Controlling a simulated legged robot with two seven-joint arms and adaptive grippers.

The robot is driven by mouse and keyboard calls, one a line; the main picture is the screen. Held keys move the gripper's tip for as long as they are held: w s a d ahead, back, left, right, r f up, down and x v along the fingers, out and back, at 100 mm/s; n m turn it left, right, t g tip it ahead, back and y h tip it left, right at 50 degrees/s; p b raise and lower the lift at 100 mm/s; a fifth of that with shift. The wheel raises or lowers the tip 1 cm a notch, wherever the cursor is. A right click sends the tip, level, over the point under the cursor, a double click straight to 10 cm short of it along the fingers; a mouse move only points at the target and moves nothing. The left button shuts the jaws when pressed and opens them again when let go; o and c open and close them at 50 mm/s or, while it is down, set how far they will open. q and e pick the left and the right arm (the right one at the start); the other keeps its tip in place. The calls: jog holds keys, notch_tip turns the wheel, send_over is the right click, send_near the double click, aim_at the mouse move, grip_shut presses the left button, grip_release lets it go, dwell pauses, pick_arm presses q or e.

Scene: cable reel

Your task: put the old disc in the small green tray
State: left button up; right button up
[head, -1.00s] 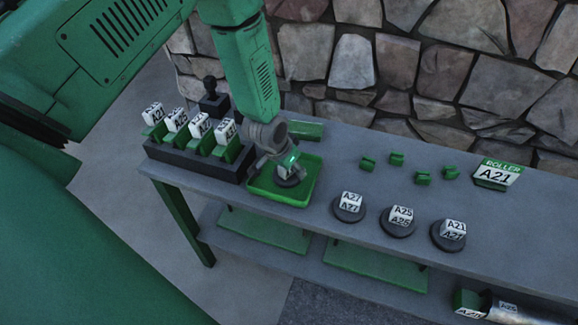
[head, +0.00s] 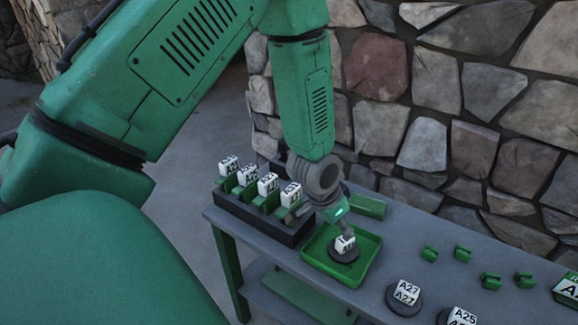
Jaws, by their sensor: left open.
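A dark round disc with a white label block on top (head: 344,256) sits flat in the small green tray (head: 312,257). The label is too small to read surely. My left gripper (head: 328,222) is just above this disc, with its fingers spread apart. One finger comes down close to the block; I cannot tell whether it touches. Two similar discs stand on the bench to the right: one marked A27 (head: 404,301) and one marked A25 (head: 458,318), cut by the frame's lower edge. My right gripper does not show.
A black rack (head: 262,222) with several white-labelled blocks in green holders stands left of the tray. A green block (head: 368,206) lies behind the tray. Several small green clips (head: 462,253) and a sign (head: 570,290) are at right. A stone wall (head: 440,85) rises behind the bench.

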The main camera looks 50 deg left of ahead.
pick_arm(q)
jog(key=shift+s+d+f+n+g, duration=0.2)
jog(key=shift+s+d+f+g, duration=0.4)
jog(key=shift+s+f, duration=2.65)
jog(key=shift+s+d+f+n+g, duration=0.2)
jog(key=shift+s+d+f+g, duration=0.75)
jog(key=shift+s, duration=4.2)
jog(key=shift+s+d+f+n+g, duration=0.2)
jog(key=shift+s+f+g, duration=0.15)
jog(key=shift+s+f, duration=3.05)
jog(key=shift+y, duration=0.4)
jog(key=shift+s+a+f+b, duration=0.1)
jog(key=shift+s+f+b, duration=0.15)
jog(key=shift+f+b, duration=0.8)
jog(key=shift+s+a+f+b, duration=0.2)
jog(key=shift+f+b, duration=0.55)
jog(key=shift+b, duration=0.45)
jog(key=shift+s+a+f+b, duration=0.1)
jog(key=shift+s+f+b, duration=0.15)
jog(key=shift+f+b, duration=0.8)
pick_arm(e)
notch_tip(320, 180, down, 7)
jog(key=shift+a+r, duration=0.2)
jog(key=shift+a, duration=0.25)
pick_arm(q)
jog(key=shift+a, duration=0.25)
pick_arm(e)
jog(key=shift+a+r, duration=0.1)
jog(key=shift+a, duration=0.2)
